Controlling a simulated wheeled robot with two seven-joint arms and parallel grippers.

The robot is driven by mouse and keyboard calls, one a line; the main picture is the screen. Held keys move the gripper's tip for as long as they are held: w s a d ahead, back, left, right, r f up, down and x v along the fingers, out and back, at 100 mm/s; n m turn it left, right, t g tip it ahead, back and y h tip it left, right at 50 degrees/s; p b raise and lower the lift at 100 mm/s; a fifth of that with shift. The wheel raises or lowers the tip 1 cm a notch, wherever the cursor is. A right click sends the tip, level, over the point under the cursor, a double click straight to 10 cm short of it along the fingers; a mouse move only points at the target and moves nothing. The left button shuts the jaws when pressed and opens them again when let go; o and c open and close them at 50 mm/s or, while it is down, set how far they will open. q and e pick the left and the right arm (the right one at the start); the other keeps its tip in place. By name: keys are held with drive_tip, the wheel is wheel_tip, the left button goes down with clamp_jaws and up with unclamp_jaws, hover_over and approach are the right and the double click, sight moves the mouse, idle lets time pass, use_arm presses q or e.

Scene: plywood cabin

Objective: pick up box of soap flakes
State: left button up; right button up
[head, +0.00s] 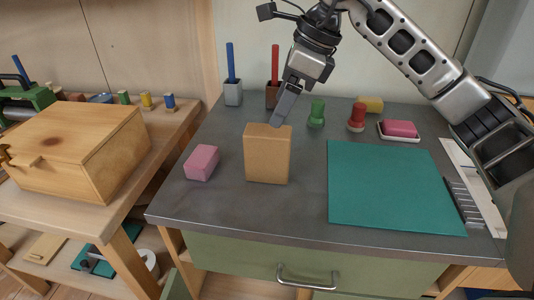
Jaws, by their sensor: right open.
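A plain tan box (267,158), which looks like the box of soap flakes, stands upright on the grey countertop (240,210). No label can be read on it. My right gripper (280,120) comes down from above, with its fingers at the box's top rear edge. The fingers are open, and nothing shows between them. The view does not tell whether they touch the box or are just behind it. My left gripper is not in view.
A pink block (201,162) lies just left of the box, and a teal mat (390,187) lies to its right. Behind are green (316,113) and red (356,117) stamp-like pieces, brush holders (233,93) and a pink soap dish (399,130). The counter's front strip is clear.

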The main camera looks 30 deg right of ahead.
sight(271, 131)
drive_tip(key=x, duration=0.5)
drive_tip(key=shift+w+a+f, duration=0.1)
drive_tip(key=shift+a+f, duration=0.05)
drive_tip(key=shift+f, duration=0.25)
drive_tip(key=x, duration=0.2)
drive_tip(key=d+x, duration=0.1)
drive_tip(key=x, duration=0.1)
drive_tip(key=shift+w+f+p, duration=0.1)
drive_tip(key=shift+f+p, duration=0.2)
drive_tip(key=shift+w+a+f, duration=0.1)
drive_tip(key=shift+a+f, duration=0.1)
drive_tip(key=shift+f, duration=0.15)
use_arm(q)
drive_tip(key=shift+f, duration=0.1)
use_arm(e)
drive_tip(key=shift+c, duration=0.3)
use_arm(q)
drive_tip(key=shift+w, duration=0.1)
use_arm(e)
drive_tip(key=shift+r, duration=0.1)
drive_tip(key=c, duration=1.2)
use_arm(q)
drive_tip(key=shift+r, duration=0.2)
